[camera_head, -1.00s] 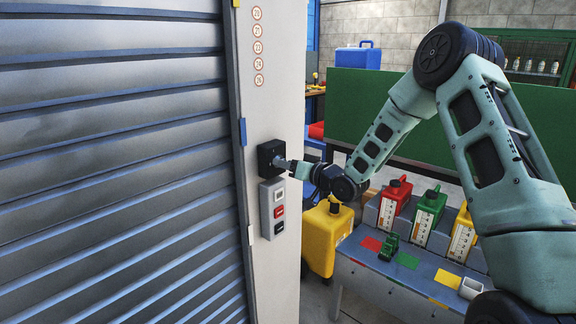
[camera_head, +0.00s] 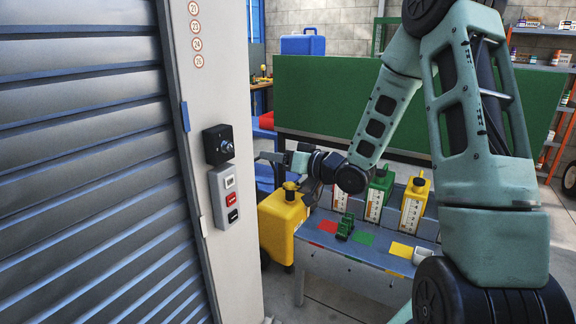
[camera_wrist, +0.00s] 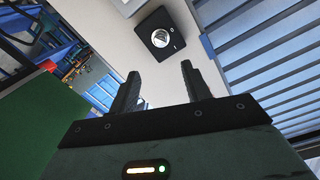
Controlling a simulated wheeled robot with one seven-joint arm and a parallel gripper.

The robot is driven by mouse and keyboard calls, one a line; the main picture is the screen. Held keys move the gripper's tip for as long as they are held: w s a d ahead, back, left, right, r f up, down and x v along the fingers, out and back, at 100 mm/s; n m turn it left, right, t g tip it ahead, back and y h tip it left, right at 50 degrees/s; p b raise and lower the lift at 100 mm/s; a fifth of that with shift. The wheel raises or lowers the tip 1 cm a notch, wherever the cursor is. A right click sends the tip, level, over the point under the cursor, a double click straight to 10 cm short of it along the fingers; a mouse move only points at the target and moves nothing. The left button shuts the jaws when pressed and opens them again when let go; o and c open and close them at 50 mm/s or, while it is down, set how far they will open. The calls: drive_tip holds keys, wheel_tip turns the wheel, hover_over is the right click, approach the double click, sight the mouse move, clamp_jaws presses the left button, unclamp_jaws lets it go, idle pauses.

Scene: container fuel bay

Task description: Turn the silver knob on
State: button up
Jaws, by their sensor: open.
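The silver knob (camera_head: 226,147) sits on a black square box (camera_head: 212,140) on the pale door post, to the right of the slatted shutter. In the wrist view the round silver knob (camera_wrist: 160,38) shows on its black box, beyond my fingertips and a little above the gap between them. My gripper (camera_head: 262,158) is to the right of the knob in the head view, apart from it. In the wrist view my gripper (camera_wrist: 160,82) has its two fingers spread with nothing between them.
A grey button box (camera_head: 224,197) with white, red and black buttons hangs under the knob box. A yellow container (camera_head: 282,225) stands below my gripper. A grey bench (camera_head: 340,257) with fuel cans and coloured squares is at right. A green panel (camera_head: 320,100) stands behind.

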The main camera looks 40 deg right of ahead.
drive_tip(key=shift+v, duration=1.7)
